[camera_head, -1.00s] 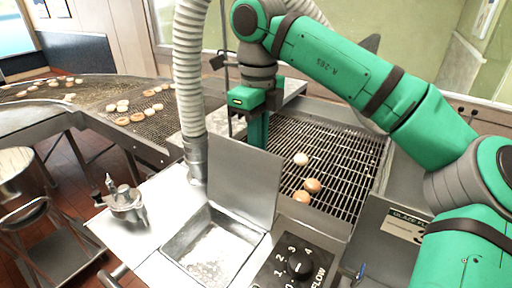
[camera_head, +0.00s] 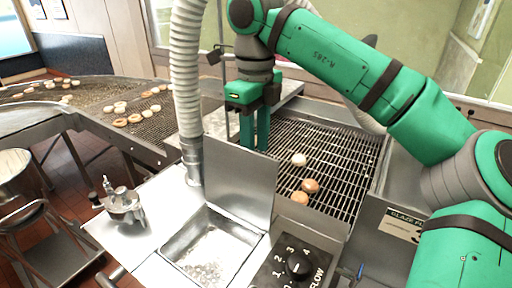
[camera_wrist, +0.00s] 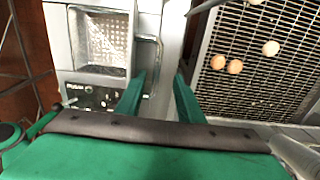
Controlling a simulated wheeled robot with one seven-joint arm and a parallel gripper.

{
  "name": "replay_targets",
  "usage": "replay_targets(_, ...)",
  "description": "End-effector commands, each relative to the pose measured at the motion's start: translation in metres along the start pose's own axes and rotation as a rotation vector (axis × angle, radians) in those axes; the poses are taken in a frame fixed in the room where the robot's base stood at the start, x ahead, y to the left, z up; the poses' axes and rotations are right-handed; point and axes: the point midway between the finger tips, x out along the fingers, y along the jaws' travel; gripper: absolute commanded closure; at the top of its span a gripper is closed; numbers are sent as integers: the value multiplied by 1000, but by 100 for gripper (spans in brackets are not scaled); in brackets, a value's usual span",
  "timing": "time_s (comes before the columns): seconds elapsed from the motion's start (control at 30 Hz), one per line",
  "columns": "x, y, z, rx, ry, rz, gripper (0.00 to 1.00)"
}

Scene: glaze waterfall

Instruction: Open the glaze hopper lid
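The glaze hopper (camera_head: 172,250) is a metal box with an open top and a pale, shiny inside. Its lid (camera_head: 240,182) stands up at the hopper's far edge, tilted back. In the wrist view, the hopper (camera_wrist: 101,71) is at upper left, and a bar handle (camera_wrist: 160,62) shows just right of it. The fingertips partly pass behind the lid in the head view.
A wire grate (camera_head: 335,165) carries a few doughnuts (camera_head: 310,186) right of the lid. A dial panel (camera_head: 297,265) sits front right. A ribbed hose (camera_head: 188,80) rises left of the lid. A metal device (camera_head: 125,205) stands on the left counter. A conveyor (camera_head: 120,105) curves behind.

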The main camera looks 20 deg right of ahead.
Motion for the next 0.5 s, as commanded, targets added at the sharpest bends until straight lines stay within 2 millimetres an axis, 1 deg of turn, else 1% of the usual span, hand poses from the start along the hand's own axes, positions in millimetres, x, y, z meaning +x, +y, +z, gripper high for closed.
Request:
replay_targets(0.1, -11, 0, 0, 0, -1, -2, 66)
replay_targets(0.5, -45, 0, 0, 0, -1, -1, 66)
